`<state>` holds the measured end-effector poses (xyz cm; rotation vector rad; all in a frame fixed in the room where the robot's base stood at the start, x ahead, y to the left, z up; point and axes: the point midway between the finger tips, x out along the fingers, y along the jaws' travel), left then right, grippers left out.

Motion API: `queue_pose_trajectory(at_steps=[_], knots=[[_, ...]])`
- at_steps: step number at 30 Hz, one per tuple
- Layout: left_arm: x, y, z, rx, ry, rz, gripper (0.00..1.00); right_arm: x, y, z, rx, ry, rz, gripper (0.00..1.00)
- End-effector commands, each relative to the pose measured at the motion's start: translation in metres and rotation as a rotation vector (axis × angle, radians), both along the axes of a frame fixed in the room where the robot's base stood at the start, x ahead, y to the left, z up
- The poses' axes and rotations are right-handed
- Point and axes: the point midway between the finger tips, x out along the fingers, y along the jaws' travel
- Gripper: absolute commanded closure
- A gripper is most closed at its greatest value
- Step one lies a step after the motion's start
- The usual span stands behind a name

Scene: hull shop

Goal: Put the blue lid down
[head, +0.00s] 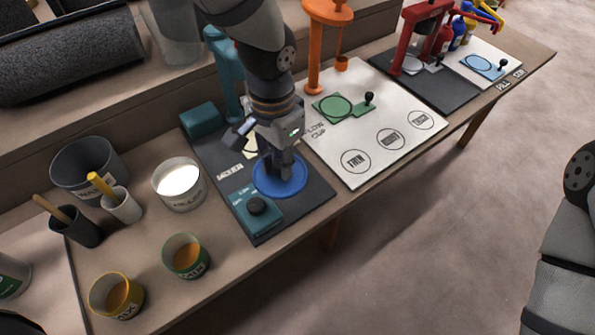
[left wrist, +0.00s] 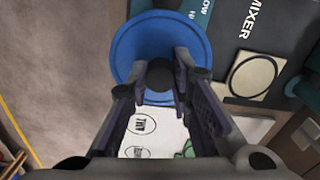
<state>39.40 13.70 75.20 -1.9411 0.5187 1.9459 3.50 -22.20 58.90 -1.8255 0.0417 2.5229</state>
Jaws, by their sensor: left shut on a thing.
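The blue lid (head: 263,186) is a round disc over the dark mixer mat (head: 305,207), near the teal control box (head: 262,222) with a black knob. My left gripper (head: 283,174) comes down on the lid from above. In the left wrist view the blue lid (left wrist: 130,50) lies beyond the fingers, and my left gripper (left wrist: 161,78) is shut on its dark knob. I cannot tell whether the lid touches the mat or hangs a little above it. My right gripper is out of view.
A white filler tub (head: 179,190), a green-rimmed cup (head: 186,257) and a yellow-rimmed cup (head: 117,297) stand to the left. A white board (head: 385,120) with printed circles and an orange stand (head: 315,60) are to the right. A cream square pad (left wrist: 253,75) lies beside the lid.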

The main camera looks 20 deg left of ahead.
Motion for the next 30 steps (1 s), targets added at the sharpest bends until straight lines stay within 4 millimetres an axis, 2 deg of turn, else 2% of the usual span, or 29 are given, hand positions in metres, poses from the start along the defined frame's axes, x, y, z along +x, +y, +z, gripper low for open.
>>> queue_pose_trajectory(at_steps=[1,3,11,15,26,27,29,30], knots=[[0.007,-0.003,-0.023,0.0,0.016,-0.001,0.95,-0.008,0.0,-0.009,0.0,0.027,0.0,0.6],[0.02,-0.006,-0.038,0.0,0.013,-0.001,0.95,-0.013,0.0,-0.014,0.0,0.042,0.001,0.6],[0.044,-0.011,-0.061,0.0,0.004,-0.001,0.95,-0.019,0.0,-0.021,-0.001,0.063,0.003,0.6],[0.043,-0.011,-0.086,0.003,0.007,-0.002,0.95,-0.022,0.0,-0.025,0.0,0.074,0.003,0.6],[0.044,-0.011,-0.091,0.001,0.0,-0.001,0.95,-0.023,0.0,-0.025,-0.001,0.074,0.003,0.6],[0.045,-0.011,-0.091,0.001,0.0,-0.001,0.76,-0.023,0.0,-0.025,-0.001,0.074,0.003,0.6],[0.045,-0.011,-0.091,0.001,0.0,-0.001,0.62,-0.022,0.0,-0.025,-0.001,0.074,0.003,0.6],[0.045,-0.011,-0.091,0.001,0.0,-0.001,0.6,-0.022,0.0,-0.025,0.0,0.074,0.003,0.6]])
